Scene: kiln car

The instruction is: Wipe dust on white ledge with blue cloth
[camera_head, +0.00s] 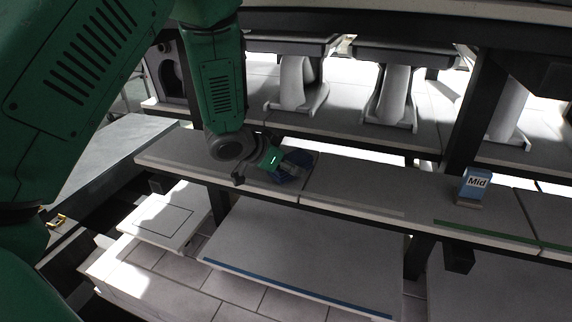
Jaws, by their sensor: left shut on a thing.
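My left gripper (262,167) hangs from the green arm that comes in from the upper left. It is low over the white ledge (350,190), near the ledge's left part, and is shut on the blue cloth (293,166). The cloth is a dark blue bundle at the fingertips and appears to touch the ledge top; the fingers are partly hidden by the wrist and cloth. A slightly differently toned strip, possibly dust, shows along the ledge's front right of the cloth. My right gripper is not in view.
A blue block marked "Mid" (475,186) stands on the ledge at right. A green strip (486,231) runs along the front edge there. Dark posts rise behind. A lower slab (310,255) with a blue edge lies below. White moulded pieces (392,95) stand on the shelf behind.

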